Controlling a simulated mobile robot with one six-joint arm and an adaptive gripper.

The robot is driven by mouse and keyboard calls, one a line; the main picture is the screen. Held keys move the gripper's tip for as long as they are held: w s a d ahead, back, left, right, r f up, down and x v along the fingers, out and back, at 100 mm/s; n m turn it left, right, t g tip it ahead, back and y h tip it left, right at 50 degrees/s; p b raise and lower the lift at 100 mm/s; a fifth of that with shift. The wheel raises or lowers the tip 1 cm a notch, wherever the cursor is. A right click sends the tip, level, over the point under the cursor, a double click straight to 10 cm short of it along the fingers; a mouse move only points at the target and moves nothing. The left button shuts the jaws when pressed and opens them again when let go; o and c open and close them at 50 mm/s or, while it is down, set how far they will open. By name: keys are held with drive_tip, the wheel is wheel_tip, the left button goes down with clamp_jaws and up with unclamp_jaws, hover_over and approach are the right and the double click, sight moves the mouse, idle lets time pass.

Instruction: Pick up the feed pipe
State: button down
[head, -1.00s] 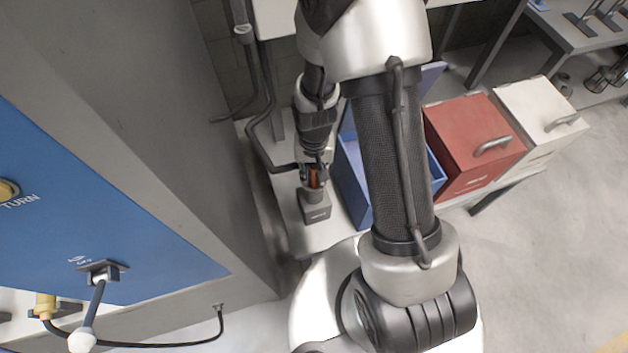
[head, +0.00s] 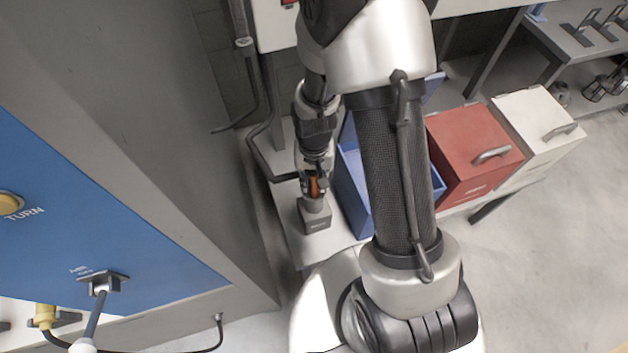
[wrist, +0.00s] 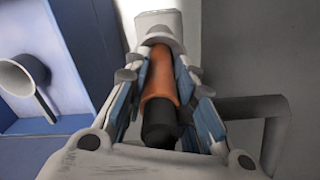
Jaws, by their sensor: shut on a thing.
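The feed pipe appears to be the orange-brown cylinder with a black end, seen in the wrist view (wrist: 160,85) between my fingers and as a small orange strip in the head view (head: 314,187). My gripper (head: 315,188) is shut on it from both sides, with blue finger pads along the pipe in the wrist view. The pipe's far end meets a grey block-like stand (head: 316,222) on a light bench. I cannot tell whether the pipe is seated in the stand or just clear of it.
An open blue bin (head: 354,200) stands just right of the gripper; a white round item with a handle (wrist: 22,80) lies in it. Red (head: 470,145) and white (head: 535,120) lidded boxes stand further right. A dark bent pipe (head: 262,160) and a grey cabinet wall are close on the left.

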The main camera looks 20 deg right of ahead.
wheel_tip(320, 180, up, 21)
drive_tip(key=p, duration=0.8)
drive_tip(key=shift+f, duration=0.25)
idle(0.4)
